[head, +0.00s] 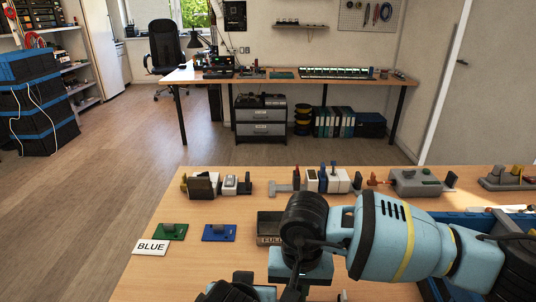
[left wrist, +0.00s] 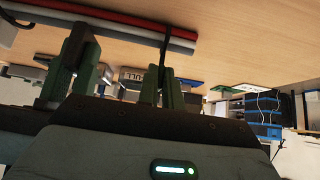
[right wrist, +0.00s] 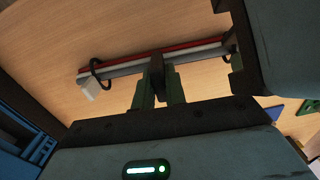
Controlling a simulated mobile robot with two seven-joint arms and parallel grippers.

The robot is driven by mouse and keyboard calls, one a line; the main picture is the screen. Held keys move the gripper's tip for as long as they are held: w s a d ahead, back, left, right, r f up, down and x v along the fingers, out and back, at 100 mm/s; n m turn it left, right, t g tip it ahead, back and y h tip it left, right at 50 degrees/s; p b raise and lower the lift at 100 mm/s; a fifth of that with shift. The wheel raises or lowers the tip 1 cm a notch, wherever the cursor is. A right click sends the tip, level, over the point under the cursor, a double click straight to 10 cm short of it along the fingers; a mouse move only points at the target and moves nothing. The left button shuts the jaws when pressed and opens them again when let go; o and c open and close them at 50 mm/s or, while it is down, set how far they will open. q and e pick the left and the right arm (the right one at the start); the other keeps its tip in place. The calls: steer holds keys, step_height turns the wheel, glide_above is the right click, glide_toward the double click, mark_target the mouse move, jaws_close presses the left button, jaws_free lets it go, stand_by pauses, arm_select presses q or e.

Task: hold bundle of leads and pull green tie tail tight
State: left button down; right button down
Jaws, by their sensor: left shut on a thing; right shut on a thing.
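The bundle of leads, a red lead beside grey-white ones, crosses the left wrist view (left wrist: 120,22) and the right wrist view (right wrist: 130,64). A dark tie loop (right wrist: 95,72) surrounds it near its left end; another loop (right wrist: 228,48) is near its right end. No tie looks clearly green. My right gripper (right wrist: 157,80) is shut on the bundle between the loops. My left gripper (left wrist: 166,88) is shut on a dark tie tail (left wrist: 164,50) hanging from the loop near the bundle's end. In the head view my right arm hides the bundle.
On the wooden bench (head: 190,275) lie a BLUE card (head: 151,248), a green plate (head: 170,232), a blue plate (head: 219,233) and a dark tray (head: 268,239). Several small fixtures (head: 328,181) line the back edge. A blue bin (right wrist: 25,140) stands beside my right gripper.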

arm_select(q)
steer(key=shift+r, duration=0.5)
steer(key=c, duration=1.5)
jaws_free()
steer(key=v, duration=0.7)
steer(key=shift+s+r, duration=0.15)
arm_select(e)
steer(key=c, duration=1.4)
jaws_free()
steer(key=shift+o, duration=0.2)
